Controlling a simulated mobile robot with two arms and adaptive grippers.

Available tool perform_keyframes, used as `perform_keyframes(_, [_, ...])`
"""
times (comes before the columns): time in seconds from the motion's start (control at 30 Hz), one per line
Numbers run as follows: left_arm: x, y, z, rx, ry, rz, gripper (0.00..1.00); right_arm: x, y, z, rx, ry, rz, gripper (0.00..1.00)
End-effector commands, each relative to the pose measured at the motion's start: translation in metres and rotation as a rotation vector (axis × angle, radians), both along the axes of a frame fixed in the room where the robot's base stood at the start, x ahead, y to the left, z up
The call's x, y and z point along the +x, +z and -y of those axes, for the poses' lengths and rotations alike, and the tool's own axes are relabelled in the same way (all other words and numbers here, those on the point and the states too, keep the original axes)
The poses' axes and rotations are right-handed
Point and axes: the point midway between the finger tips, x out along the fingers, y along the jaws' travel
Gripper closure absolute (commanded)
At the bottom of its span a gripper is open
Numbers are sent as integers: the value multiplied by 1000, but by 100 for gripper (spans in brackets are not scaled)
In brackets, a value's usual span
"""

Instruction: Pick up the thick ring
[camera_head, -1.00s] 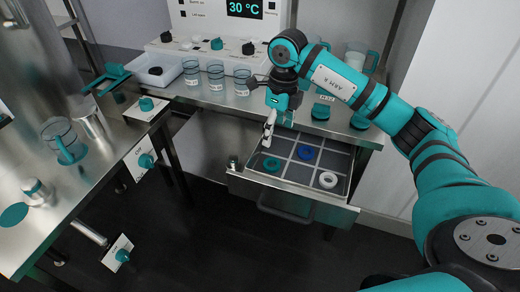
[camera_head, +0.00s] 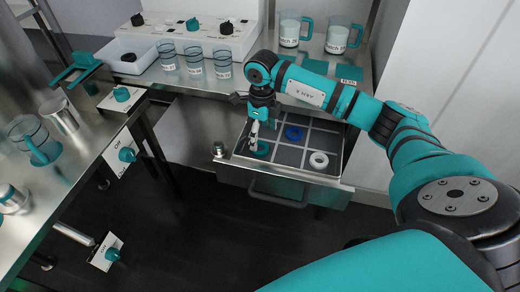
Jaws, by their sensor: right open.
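An open drawer (camera_head: 283,178) holds a divided tray with three rings in separate compartments: a teal ring (camera_head: 259,149), a blue ring (camera_head: 293,134) and a white ring (camera_head: 319,160). The white one looks chunky, but I cannot tell for sure which ring is the thick one. My right gripper (camera_head: 254,138) is open and points down at the left part of the drawer, over the teal ring and partly covering it. I cannot tell whether its fingers touch that ring. My left gripper is not in view.
Several glass beakers (camera_head: 194,62) stand on the counter behind the drawer, below a control panel. Two teal-handled jugs (camera_head: 338,36) stand at the back right. A steel table (camera_head: 50,200) with a glass jug (camera_head: 35,140) is at the left. The floor in front is clear.

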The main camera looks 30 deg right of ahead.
Motion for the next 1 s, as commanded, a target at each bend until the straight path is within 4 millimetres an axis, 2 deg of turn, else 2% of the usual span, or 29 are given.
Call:
perform_keyframes(0.3, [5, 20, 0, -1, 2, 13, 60, 0, -45, -5, 1, 0, -3, 21])
perform_keyframes(0.63, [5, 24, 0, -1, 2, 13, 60, 1, -50, -5, 1, 1, 0, 22])
perform_keyframes(1.0, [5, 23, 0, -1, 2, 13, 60, 1, -50, -5, 0, 1, -1, 71])
